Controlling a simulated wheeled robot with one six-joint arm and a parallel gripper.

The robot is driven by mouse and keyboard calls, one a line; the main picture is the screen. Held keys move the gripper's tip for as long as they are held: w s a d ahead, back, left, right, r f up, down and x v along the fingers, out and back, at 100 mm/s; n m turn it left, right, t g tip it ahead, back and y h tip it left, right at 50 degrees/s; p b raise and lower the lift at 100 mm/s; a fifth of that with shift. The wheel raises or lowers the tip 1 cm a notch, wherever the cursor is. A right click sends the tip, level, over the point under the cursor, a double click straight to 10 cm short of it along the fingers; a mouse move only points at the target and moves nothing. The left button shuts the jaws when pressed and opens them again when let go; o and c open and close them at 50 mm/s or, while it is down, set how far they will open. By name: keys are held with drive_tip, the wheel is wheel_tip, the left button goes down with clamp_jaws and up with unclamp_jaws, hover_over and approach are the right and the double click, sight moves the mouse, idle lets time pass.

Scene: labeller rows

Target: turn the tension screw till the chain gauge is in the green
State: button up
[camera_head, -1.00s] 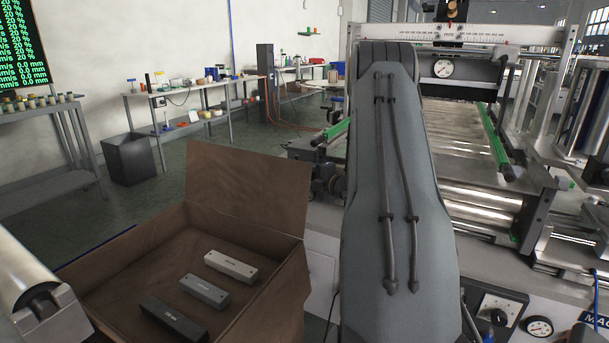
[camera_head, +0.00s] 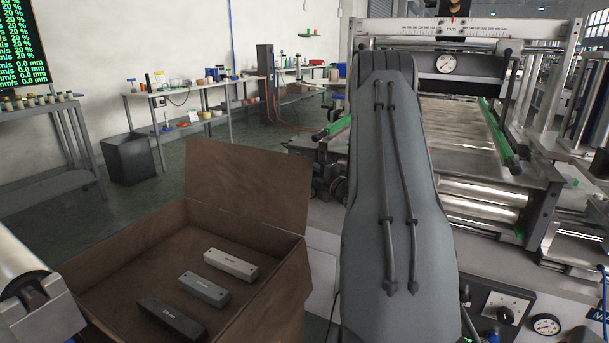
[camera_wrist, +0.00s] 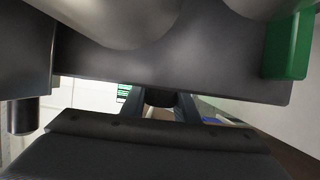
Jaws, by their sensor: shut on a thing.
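My gripper (camera_wrist: 160,106) shows at the lower middle of the wrist view, with two dark fingers closed on a dark round knob. The knob, seemingly the tension screw (camera_wrist: 160,97), sticks out below a dark machine part, and the fingers hide its sides. In the head view my arm hides the gripper and the screw. I cannot tell which is the chain gauge. The dials are too small to read for a green zone.
An open brown box (camera_head: 284,262) holding several metal bars stands left of my arm. The machine's rollers (camera_head: 486,190) and green-handled rods (camera_head: 500,138) lie to the right. A dark machine underside and a green block (camera_wrist: 288,45) sit close above my gripper.

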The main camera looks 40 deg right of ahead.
drive_tip(key=shift+t, duration=0.3)
drive_tip(key=o, duration=1.1)
drive_tip(key=shift+c, duration=0.2)
drive_tip(key=s, duration=0.7)
drive_tip(key=shift+s+f, duration=0.4)
